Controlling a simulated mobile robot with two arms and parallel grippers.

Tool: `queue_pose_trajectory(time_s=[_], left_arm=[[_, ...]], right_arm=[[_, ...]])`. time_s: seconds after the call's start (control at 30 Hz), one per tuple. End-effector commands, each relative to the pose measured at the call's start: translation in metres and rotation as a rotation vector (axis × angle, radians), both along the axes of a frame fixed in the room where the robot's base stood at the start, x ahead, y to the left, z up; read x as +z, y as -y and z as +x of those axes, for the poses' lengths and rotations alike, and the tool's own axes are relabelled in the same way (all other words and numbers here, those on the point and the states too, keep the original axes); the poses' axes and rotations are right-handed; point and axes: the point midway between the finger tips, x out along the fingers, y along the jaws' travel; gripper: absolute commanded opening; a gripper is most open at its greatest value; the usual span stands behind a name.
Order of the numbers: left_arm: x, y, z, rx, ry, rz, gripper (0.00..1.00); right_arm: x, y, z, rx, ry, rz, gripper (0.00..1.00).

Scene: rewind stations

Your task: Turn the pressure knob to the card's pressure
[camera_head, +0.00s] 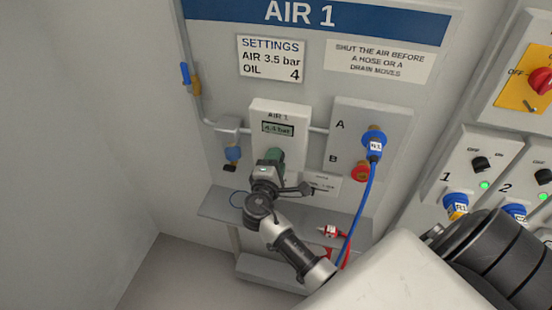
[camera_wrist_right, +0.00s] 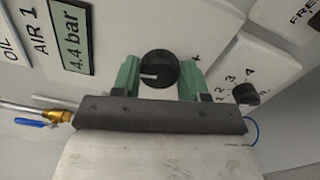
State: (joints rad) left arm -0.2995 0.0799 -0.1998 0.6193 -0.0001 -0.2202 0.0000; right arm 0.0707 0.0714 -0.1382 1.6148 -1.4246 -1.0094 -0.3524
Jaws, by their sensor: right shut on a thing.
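The regulator box (camera_head: 282,113) is white and marked AIR 1. Its pressure display (camera_head: 278,128) is small in the head view; in the wrist view the display (camera_wrist_right: 76,52) reads 4.4 bar. The settings card (camera_head: 271,60) reads AIR 3.5 bar, OIL 4. The black pressure knob (camera_wrist_right: 158,68) has a white pointer line toward the left in the wrist view. My right gripper (camera_wrist_right: 160,76) has its green fingers shut on the knob from both sides. In the head view my right gripper (camera_head: 270,160) hides the knob. My left gripper is not in view.
A smaller black knob (camera_wrist_right: 246,94) with a number scale sits close beside the right fingers. A blue-handled valve (camera_head: 186,75) is at the left. A blue hose (camera_head: 364,197) hangs from port A at the right. A grey shelf (camera_head: 222,207) lies below.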

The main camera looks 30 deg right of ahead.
Motion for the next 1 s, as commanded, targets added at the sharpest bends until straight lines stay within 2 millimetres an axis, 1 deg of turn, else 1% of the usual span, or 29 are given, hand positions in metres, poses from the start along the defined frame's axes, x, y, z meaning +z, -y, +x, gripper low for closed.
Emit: queue_pose_trajectory(time_s=[0.1, 0.4, 0.9, 0.93, 1.0], left_arm=[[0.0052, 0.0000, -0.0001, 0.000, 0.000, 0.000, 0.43], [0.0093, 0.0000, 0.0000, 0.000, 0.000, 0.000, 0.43], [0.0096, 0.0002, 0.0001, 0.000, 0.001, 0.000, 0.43], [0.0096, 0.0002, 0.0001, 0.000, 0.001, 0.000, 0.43], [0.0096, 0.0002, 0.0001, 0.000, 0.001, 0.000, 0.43]], right_arm=[[0.0008, -0.0003, -0.0001, 0.001, -0.052, -0.042, 0.20], [0.0002, -0.0005, 0.0000, 0.001, -0.123, -0.104, 0.20], [-0.0006, -0.0005, 0.0000, 0.001, -0.134, -0.113, 0.20], [-0.0006, -0.0005, 0.0000, 0.001, -0.134, -0.113, 0.48], [-0.0005, -0.0004, 0.0000, 0.001, -0.134, -0.113, 0.59]])
